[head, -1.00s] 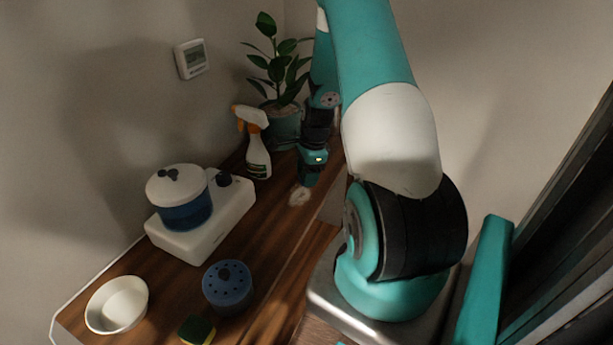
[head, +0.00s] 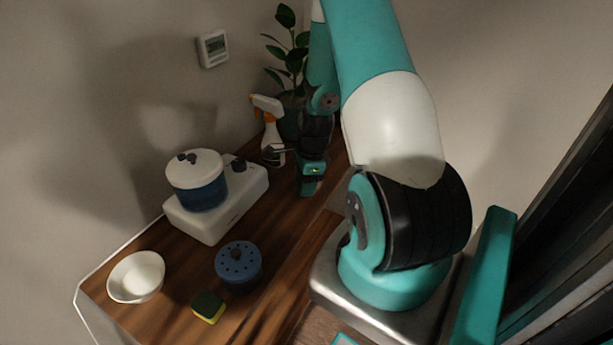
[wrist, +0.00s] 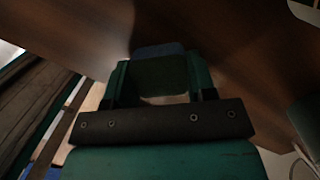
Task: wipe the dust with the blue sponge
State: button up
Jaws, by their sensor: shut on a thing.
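My gripper (head: 308,188) is low over the wooden counter, in front of the spray bottle and plant. In the wrist view my gripper (wrist: 158,70) is shut on the blue sponge (wrist: 158,49), whose blue edge shows just beyond the fingertips. The sponge seems to be at or close to the counter surface; I cannot tell if it touches. In the head view the sponge is hidden by the gripper. No dust patch shows clearly now; a pale area between the fingers in the wrist view may be dust.
A white spray bottle (head: 272,135) with an orange trigger and a potted plant (head: 290,60) stand close behind my gripper.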

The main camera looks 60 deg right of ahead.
jog(key=shift+s+a, duration=0.15)
jog(key=shift+a, duration=0.7)
jog(key=shift+a+r+p, duration=0.25)
jog(key=shift+p, duration=0.1)
notch_tip(320, 180, up, 8)
jog(key=p, duration=0.6)
jog(key=shift+f, duration=0.15)
jog(key=shift+f, duration=0.1)
